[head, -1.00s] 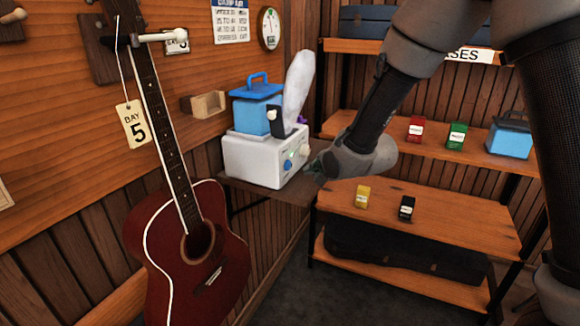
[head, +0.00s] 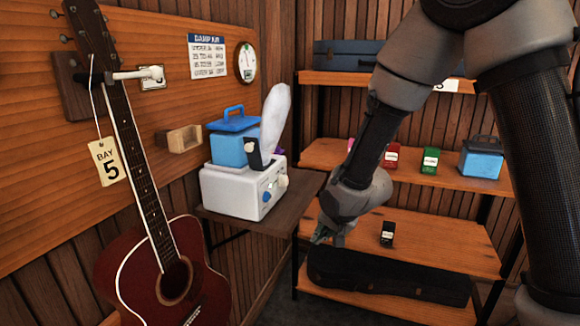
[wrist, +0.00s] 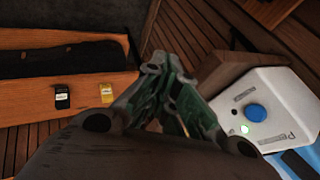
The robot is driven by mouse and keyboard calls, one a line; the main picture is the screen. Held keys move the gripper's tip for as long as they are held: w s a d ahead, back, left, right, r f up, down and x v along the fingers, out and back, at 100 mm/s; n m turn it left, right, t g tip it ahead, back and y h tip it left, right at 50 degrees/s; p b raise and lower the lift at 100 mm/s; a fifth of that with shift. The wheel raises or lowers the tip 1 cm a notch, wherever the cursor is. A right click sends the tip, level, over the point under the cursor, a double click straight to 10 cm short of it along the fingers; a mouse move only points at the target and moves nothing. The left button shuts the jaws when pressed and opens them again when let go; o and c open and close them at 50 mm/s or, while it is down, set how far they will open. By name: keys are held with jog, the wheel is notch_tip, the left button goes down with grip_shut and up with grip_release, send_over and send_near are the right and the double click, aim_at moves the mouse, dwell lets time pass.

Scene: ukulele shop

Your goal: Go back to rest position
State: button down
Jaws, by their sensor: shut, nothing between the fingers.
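My gripper (head: 330,233) hangs in front of the shelf unit in the head view, to the right of the small wall table, pointing down. In the wrist view my gripper (wrist: 168,75) shows with its fingers together and nothing between them. In the head view my arm crosses in front of the shelves and hides part of them.
A white device (head: 243,190) with a blue container (head: 230,148) on top stands on the small wall table (head: 300,186). A red guitar (head: 160,275) hangs at left. The shelf (head: 440,240) holds a black box (head: 387,233); a dark case (head: 390,275) lies below.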

jog(key=s+d+r+n+h, duration=0.1)
jog(key=s+d+r, duration=0.6)
jog(key=d, duration=0.3)
jog(key=s+d+r+n+g+h, duration=0.1)
jog(key=s+d+r, duration=0.6)
jog(key=s+d, duration=0.2)
jog(key=s+d+r+n+h, duration=0.2)
jog(key=s+d+r, duration=0.5)
jog(key=s+d, duration=0.2)
jog(key=shift+d, duration=0.8)
